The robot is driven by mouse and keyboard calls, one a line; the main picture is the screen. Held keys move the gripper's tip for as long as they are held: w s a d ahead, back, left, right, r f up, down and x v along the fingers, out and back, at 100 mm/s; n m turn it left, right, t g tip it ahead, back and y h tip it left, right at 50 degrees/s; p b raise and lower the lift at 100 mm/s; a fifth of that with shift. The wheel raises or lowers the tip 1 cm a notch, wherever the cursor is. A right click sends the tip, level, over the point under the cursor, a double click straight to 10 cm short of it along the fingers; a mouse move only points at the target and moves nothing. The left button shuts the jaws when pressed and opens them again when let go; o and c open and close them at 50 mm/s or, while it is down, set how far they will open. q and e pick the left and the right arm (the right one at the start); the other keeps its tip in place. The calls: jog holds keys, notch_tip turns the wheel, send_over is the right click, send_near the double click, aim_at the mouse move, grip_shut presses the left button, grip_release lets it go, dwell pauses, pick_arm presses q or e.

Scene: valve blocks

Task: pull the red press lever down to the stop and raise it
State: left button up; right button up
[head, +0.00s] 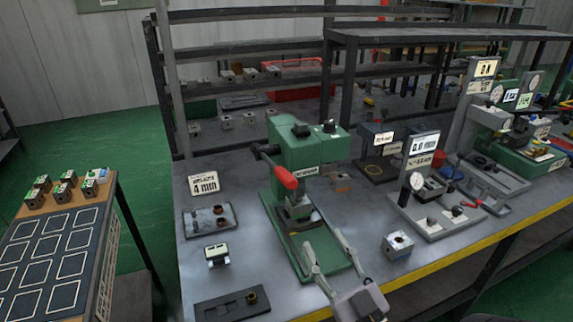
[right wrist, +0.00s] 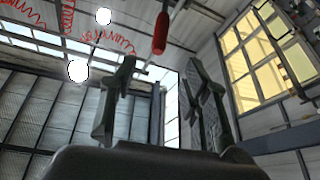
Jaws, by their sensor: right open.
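The green press (head: 300,190) stands on the grey bench in the middle of the head view. Its red lever handle (head: 281,175) hangs at the press's left side, angled down towards the front. My right gripper (head: 332,258) is open and empty in front of the press, lower than the handle and to its right, not touching it. In the right wrist view, the red handle (right wrist: 161,33) shows at the top, beyond and above the open fingers (right wrist: 160,85). My left gripper is not in view.
A valve block (head: 397,245) sits on the bench right of my right gripper. A grey gauge fixture (head: 430,205) stands further right. Left of the press are a small plate with parts (head: 210,218), a small block (head: 217,255) and a dark tray (head: 225,307). A gridded side table (head: 60,250) stands left.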

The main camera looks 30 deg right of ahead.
aim_at(286, 179)
jog(key=p+x, duration=0.4)
jog(key=x, duration=1.3)
jog(key=shift+p, duration=0.4)
jog(key=shift+c, duration=0.5)
grip_shut()
